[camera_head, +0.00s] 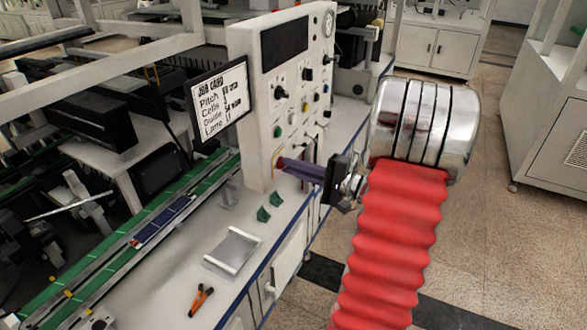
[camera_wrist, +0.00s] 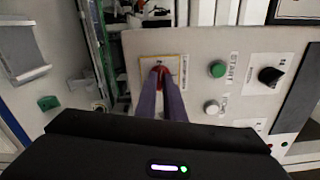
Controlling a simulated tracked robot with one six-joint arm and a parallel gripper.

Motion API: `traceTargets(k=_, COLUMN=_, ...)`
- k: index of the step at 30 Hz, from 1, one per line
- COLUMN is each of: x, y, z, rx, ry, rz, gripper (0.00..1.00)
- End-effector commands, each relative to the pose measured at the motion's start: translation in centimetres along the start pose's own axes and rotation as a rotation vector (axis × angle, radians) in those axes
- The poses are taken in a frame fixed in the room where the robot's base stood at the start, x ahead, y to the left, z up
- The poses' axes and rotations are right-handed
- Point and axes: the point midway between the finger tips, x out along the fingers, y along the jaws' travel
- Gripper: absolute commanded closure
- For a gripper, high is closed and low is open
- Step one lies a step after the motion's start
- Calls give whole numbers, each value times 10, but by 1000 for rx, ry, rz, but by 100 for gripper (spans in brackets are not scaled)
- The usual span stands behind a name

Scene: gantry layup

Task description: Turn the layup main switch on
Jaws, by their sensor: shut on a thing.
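The main switch is a red rotary knob (camera_wrist: 160,70) on a yellow-edged plate (camera_wrist: 146,66) on the control panel's face. In the head view its red edge (camera_head: 280,162) shows low on the panel. My gripper (camera_head: 287,164) reaches in from the right with its purple fingers at the panel. In the wrist view the two fingers are shut on the knob, one on each side. The fingers hide much of the knob, so I cannot tell which way it is turned.
The control panel (camera_head: 256,125) also carries a green START button (camera_wrist: 217,69), a white button (camera_wrist: 211,107) and a black selector (camera_wrist: 270,76). A job card screen (camera_head: 219,103) stands left of it. A metal tray (camera_head: 233,250) and orange-handled pliers (camera_head: 201,299) lie on the bench.

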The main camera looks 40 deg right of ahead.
Motion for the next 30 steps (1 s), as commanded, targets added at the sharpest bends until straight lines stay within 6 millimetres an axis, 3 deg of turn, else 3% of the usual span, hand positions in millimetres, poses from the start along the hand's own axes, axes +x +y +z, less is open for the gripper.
traceTargets(k=30, x=-1, y=6, z=0, rx=953, ry=7, rz=8, gripper=100)
